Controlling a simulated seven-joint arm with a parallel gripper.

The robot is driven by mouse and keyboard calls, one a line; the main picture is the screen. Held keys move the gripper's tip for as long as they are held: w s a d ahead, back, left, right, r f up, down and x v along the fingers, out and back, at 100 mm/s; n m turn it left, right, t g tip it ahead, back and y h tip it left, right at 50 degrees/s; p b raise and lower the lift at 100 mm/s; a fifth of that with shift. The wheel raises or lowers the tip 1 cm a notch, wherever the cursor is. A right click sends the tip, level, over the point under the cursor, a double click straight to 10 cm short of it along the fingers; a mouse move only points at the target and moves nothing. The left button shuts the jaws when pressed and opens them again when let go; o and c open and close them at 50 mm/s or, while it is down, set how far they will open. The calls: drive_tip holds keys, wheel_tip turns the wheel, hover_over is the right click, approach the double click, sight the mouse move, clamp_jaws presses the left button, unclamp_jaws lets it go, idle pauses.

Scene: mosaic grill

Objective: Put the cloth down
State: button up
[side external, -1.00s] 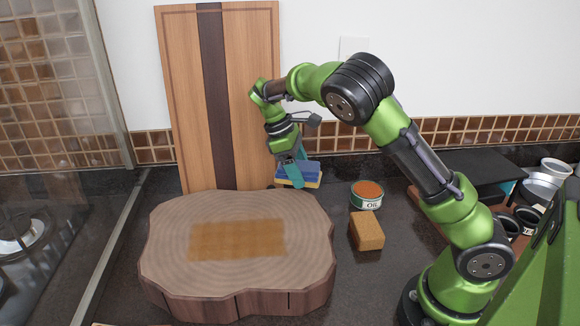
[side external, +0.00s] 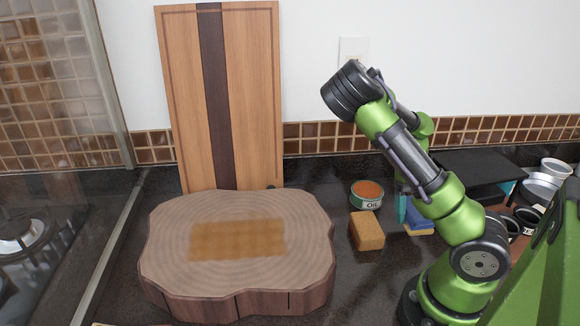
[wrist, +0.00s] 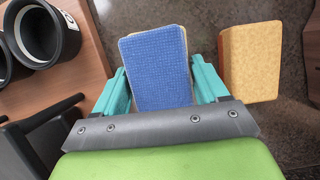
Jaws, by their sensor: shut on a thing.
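The cloth is a thick pad, blue on top and yellowish beneath. In the wrist view the cloth (wrist: 158,85) sits between the two teal fingers of my gripper (wrist: 160,66), which is shut on it. In the side view the blue and yellow edge of the cloth (side external: 420,228) shows low over the counter at the right, partly behind my arm. A teal finger of my gripper (side external: 402,208) shows beside it. I cannot tell whether the cloth touches the counter.
A wood slab (side external: 165,250) with a brown patch and an upright board (side external: 245,100) are further left. Black cups (wrist: 45,35) stand on a wooden surface (wrist: 75,72).

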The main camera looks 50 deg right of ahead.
drive_tip(key=shift+f, duration=2.15)
drive_tip(key=shift+f, duration=0.15)
drive_tip(key=o, duration=1)
drive_tip(key=shift+o, duration=0.2)
